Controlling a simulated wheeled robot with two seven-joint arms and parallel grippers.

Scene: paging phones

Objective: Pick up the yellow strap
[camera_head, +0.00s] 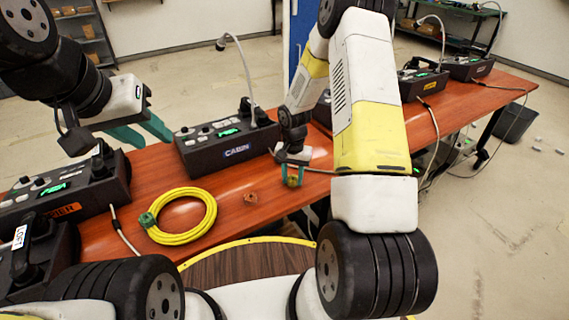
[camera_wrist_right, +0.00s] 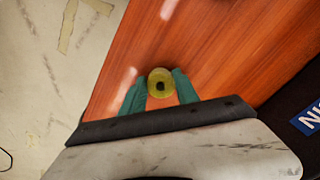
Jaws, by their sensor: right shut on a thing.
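My right gripper (camera_head: 292,176) is shut on a small yellow ring-shaped roll, which I take to be the yellow strap (camera_wrist_right: 167,75), over the front part of the red-brown table. In the right wrist view the roll has a dark centre and sits between the teal fingertips (camera_wrist_right: 160,88). In the head view it is small and partly covered by the fingers. I cannot tell whether it touches the table. My left gripper (camera_head: 148,132) is open and empty, above the table at the left, near the CABIN phone.
A coiled yellow cable (camera_head: 212,213) with a green plug lies on the table (camera_head: 240,218). A small brown piece (camera_head: 250,198) lies right of it. The CABIN phone (camera_head: 225,140) with a gooseneck microphone stands behind; more phones stand at left and far right. A dark bin (camera_head: 517,122) is on the floor.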

